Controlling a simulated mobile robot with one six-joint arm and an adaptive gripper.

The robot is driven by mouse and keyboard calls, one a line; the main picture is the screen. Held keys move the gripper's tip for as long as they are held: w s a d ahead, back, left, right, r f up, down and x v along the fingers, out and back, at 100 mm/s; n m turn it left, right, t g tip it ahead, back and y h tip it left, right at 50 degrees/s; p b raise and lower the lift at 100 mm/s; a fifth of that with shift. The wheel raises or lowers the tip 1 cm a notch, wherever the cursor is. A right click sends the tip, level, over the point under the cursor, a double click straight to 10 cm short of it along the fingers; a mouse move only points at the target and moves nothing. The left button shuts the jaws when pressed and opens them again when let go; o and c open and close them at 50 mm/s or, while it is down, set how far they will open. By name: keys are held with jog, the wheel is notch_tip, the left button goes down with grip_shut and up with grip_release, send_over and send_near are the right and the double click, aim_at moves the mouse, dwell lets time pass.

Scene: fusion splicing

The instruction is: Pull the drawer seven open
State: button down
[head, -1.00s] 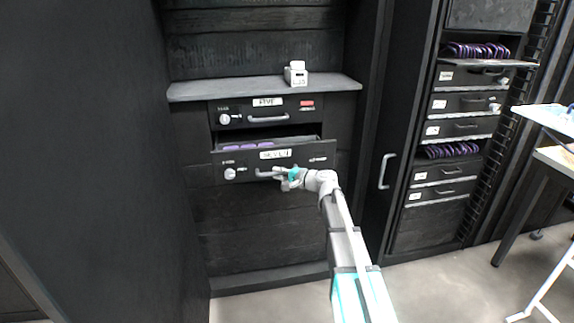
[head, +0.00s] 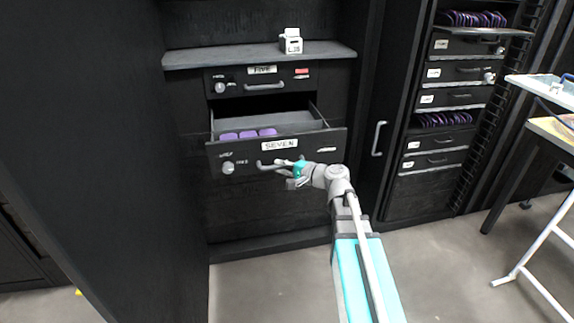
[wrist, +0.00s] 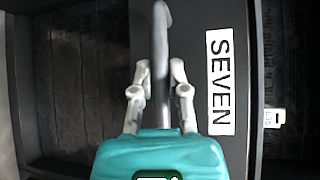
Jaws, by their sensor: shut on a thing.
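The drawer labelled SEVEN (head: 225,152) stands well out from the dark cabinet, below a closed drawer labelled FIVE (head: 222,74). Purple items (head: 249,134) lie inside it behind the front panel, and its floor behind them looks bare. Its bar handle (head: 270,166) runs across the front below the label; it also shows in the wrist view (wrist: 160,40), with the SEVEN label (wrist: 220,82) beside it. My gripper (head: 291,165) is shut on the handle, with one finger on each side of it in the wrist view (wrist: 160,80).
A shelf (head: 200,58) above drawer FIVE holds a small white block-shaped object (head: 291,44). A rack (head: 438,120) with more drawers stands at the right, and a white-topped table (head: 545,92) is at the far right. The floor (head: 270,285) before the drawer is clear.

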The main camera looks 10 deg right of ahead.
jog(key=c, duration=0.6)
grip_release()
jog(key=shift+c, duration=0.2)
jog(key=shift+d, duration=0.1)
jog(key=shift+s, duration=0.15)
